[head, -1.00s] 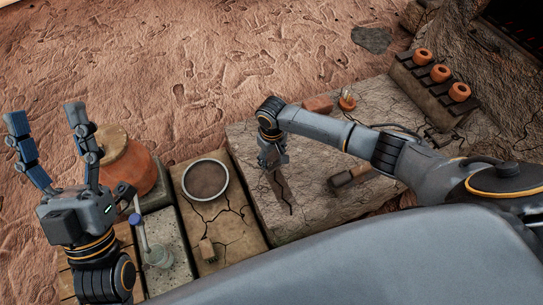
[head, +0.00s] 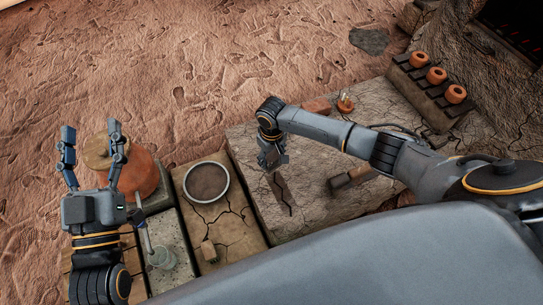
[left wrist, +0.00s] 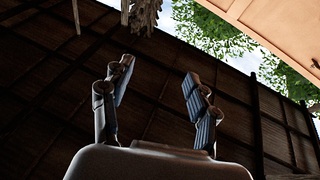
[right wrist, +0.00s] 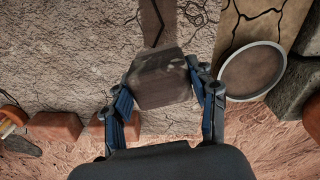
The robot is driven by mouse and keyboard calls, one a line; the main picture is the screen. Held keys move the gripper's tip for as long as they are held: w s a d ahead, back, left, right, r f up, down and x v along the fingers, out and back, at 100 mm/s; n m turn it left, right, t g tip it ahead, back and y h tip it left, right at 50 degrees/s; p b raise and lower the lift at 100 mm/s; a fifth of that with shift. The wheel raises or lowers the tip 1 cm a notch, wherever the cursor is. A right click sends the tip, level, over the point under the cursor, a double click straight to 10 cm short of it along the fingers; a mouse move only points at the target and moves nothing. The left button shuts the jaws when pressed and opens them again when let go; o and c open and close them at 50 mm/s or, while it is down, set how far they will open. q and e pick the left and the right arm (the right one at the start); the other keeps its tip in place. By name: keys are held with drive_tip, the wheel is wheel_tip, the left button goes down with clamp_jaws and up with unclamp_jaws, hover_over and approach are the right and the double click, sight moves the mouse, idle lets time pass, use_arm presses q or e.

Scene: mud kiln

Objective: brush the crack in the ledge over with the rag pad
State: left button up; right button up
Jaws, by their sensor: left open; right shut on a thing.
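The ledge (head: 318,200) is a pale grey, cracked slab in the middle of the head view. A dark brown strip with a black crack (head: 283,195) runs along its near left part; the strip also shows in the right wrist view (right wrist: 155,22). My right gripper (head: 270,160) is over the strip's far end. In the right wrist view my right gripper (right wrist: 165,97) is shut on the grey-brown rag pad (right wrist: 160,78), which covers part of the strip. I cannot tell if the pad touches the ledge. My left gripper (head: 91,132) is open and empty, pointing up.
A wooden-handled tool (head: 352,177) and a brick (head: 316,106) lie on the ledge. A small orange jar (head: 345,103) stands beside the brick.

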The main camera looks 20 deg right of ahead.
sight(272, 156)
drive_tip(key=shift+r+p, duration=0.4)
drive_tip(key=shift+p, duration=0.05)
drive_tip(key=shift+r+p, duration=0.4)
drive_tip(key=shift+p, duration=0.1)
drive_tip(key=shift+r+p, duration=0.35)
drive_tip(key=shift+p, duration=0.1)
use_arm(q)
drive_tip(key=s+a+f+g+y, duration=0.1)
drive_tip(key=a+f+g, duration=0.1)
drive_tip(key=f+g, duration=0.3)
drive_tip(key=s+a+f+g+y, duration=0.1)
drive_tip(key=f+g, duration=0.3)
drive_tip(key=f, duration=0.6)
drive_tip(key=shift+s+a+f+g+y+p, duration=0.3)
drive_tip(key=shift+s+a+g+y+p, duration=0.15)
drive_tip(key=shift+y, duration=0.25)
use_arm(e)
drive_tip(key=shift+r, duration=0.35)
drive_tip(key=shift+r, duration=0.1)
